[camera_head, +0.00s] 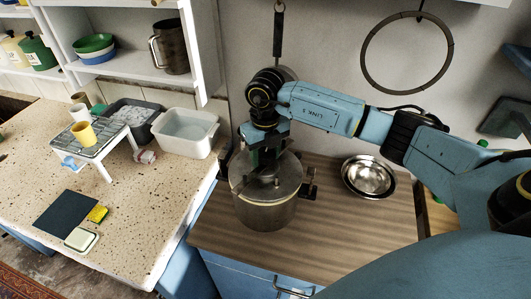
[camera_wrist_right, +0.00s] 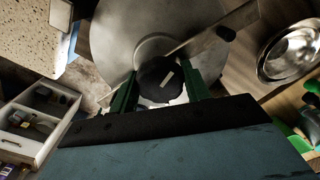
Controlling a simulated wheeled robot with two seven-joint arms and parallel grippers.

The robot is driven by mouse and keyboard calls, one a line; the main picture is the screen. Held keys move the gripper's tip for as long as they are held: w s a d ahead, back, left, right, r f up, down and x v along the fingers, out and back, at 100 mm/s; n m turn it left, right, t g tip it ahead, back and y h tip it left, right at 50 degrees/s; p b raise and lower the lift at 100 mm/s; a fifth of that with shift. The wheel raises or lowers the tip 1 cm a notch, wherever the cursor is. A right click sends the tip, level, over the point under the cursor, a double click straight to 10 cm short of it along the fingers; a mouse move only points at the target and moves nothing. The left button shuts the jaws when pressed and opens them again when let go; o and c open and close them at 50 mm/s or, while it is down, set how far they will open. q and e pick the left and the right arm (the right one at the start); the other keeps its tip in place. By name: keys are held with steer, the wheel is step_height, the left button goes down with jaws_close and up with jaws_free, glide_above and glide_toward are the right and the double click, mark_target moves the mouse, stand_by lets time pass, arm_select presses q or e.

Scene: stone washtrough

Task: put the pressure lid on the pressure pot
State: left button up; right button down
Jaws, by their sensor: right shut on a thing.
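The pressure pot (camera_head: 264,216) is a grey metal cylinder standing on the brown wooden worktop, with dark side handles. The pressure lid (camera_head: 287,176) is a round grey metal disc directly over the pot's mouth and looks roughly level. I cannot tell whether it rests on the rim or sits just above it. My right gripper (camera_head: 266,165) comes down from above and is shut on the lid's black knob. In the right wrist view the green fingers (camera_wrist_right: 160,82) stand on both sides of the knob, and the lid (camera_wrist_right: 130,35) hides most of the pot. My left gripper is not in view.
A steel bowl (camera_head: 369,177) stands right of the pot on the worktop (camera_head: 350,230). On the speckled counter at left are a white basin (camera_head: 185,132), a grey tub, a rack with cups (camera_head: 95,140) and a sponge (camera_head: 97,213). Worktop in front of the bowl is clear.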

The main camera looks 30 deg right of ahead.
steer(key=shift+f, duration=0.1)
stand_by(0.6)
steer(key=shift+c, duration=0.7)
jaws_free()
steer(key=shift+f, duration=0.1)
steer(key=shift+r+p, duration=2.35)
steer(key=shift+r, duration=1.25)
steer(key=shift+f, duration=0.1)
